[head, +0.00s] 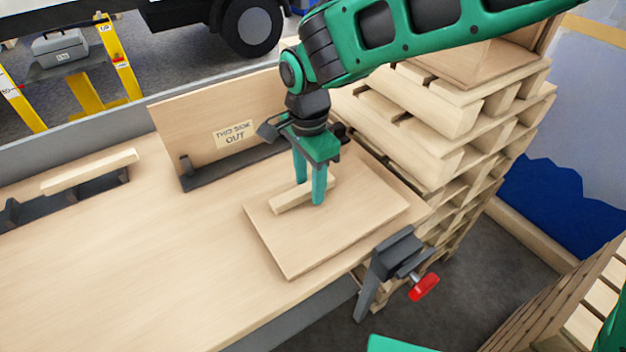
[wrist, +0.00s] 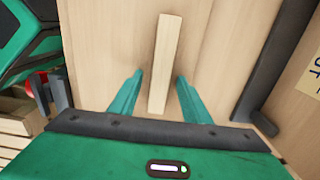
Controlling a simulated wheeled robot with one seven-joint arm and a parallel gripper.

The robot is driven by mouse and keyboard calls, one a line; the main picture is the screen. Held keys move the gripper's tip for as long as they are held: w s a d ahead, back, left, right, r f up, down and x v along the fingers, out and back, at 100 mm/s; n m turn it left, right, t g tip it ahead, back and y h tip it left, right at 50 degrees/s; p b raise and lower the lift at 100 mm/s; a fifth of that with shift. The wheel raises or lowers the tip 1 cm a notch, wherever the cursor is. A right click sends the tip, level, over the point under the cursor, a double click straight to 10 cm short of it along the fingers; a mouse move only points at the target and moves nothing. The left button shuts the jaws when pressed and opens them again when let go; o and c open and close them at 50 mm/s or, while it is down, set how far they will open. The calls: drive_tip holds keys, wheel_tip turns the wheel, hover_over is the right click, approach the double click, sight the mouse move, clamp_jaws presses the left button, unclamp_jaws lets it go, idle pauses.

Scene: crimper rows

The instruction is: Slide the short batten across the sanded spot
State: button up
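The short batten (head: 292,198), a pale wooden strip, lies flat on a square wooden board (head: 290,262) on the bench. My gripper (head: 310,193) is over the board, pointing down, with its green fingers at the batten. In the wrist view the batten (wrist: 165,60) runs lengthwise between the two spread fingers of my gripper (wrist: 159,76), with a gap on each side. The gripper is open and holds nothing. I cannot make out a sanded spot on the board; the batten and fingers cover part of it.
A clamp with a red handle (head: 424,287) grips the bench's front edge. An upright panel labelled "THIS SIDE OUT" (head: 222,122) stands behind the board. Another batten (head: 90,172) rests on dark supports at left. Stacked pallets (head: 455,145) stand right. The bench's left-front area is clear.

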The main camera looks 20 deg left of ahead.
sight(310, 185)
wheel_tip(310, 185, up, 12)
idle(0.7)
drive_tip(key=shift+w, duration=0.1)
drive_tip(key=w+d, duration=0.3)
drive_tip(key=d, duration=1.4)
drive_tip(key=w+d, duration=0.2)
drive_tip(key=d, duration=1.5)
drive_tip(key=s+d+n, duration=0.1)
drive_tip(key=s+d, duration=0.2)
drive_tip(key=d, duration=0.3)
drive_tip(key=s+d, duration=0.4)
drive_tip(key=d, duration=0.3)
drive_tip(key=s+d+f, duration=0.2)
drive_tip(key=s+d, duration=0.2)
drive_tip(key=s, duration=0.3)
drive_tip(key=s+d+f, duration=0.3)
drive_tip(key=s+d, duration=0.1)
drive_tip(key=s, duration=0.2)
drive_tip(key=shift+s+d+n, duration=0.35)
drive_tip(key=shift+n, duration=0.05)
